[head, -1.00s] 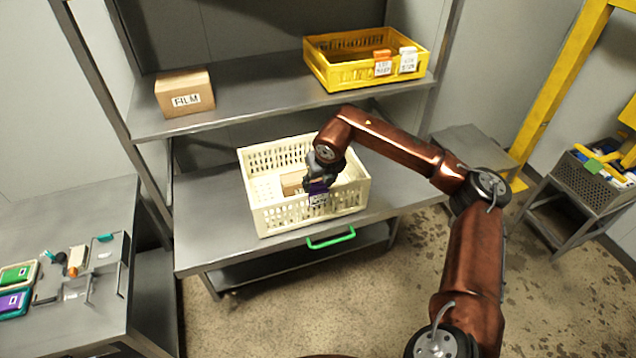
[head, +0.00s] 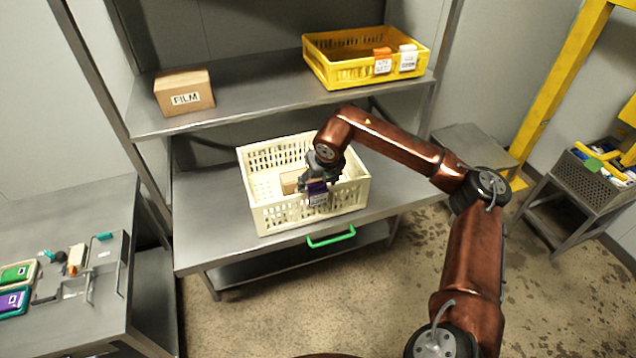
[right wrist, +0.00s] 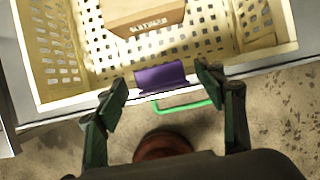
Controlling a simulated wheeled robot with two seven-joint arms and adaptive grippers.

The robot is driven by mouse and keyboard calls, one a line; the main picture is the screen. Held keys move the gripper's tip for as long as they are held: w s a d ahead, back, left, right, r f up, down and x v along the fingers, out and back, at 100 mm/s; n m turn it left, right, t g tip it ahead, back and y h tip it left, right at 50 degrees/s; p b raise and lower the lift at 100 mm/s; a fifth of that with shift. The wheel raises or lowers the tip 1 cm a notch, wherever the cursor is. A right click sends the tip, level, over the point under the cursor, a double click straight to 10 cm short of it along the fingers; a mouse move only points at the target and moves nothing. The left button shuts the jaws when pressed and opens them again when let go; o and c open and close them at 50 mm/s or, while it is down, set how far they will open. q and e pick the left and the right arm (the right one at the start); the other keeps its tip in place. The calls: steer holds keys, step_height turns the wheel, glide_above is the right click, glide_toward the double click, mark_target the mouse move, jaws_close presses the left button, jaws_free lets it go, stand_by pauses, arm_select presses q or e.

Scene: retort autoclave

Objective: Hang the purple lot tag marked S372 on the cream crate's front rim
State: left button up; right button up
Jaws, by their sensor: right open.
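The cream crate (head: 275,218) stands on the lower shelf of the rack. The purple lot tag (head: 317,190) sits at the crate's front rim, with its white label on the outer face; its marking is too small to read. In the right wrist view the tag's purple top (right wrist: 160,76) lies over the cream rim (right wrist: 80,104). My right gripper (head: 312,182) is at the front rim. In the right wrist view its fingers (right wrist: 164,84) are spread, one on each side of the tag and apart from it. My left gripper is not in view.
A cardboard box (right wrist: 145,14) lies inside the cream crate. A yellow crate (head: 345,73) with an orange and a white tag, and a FILM box (head: 184,92), stand on the upper shelf. A green handle (head: 331,238) sticks out below the cream crate.

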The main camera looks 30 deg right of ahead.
steer(key=v, duration=1.2)
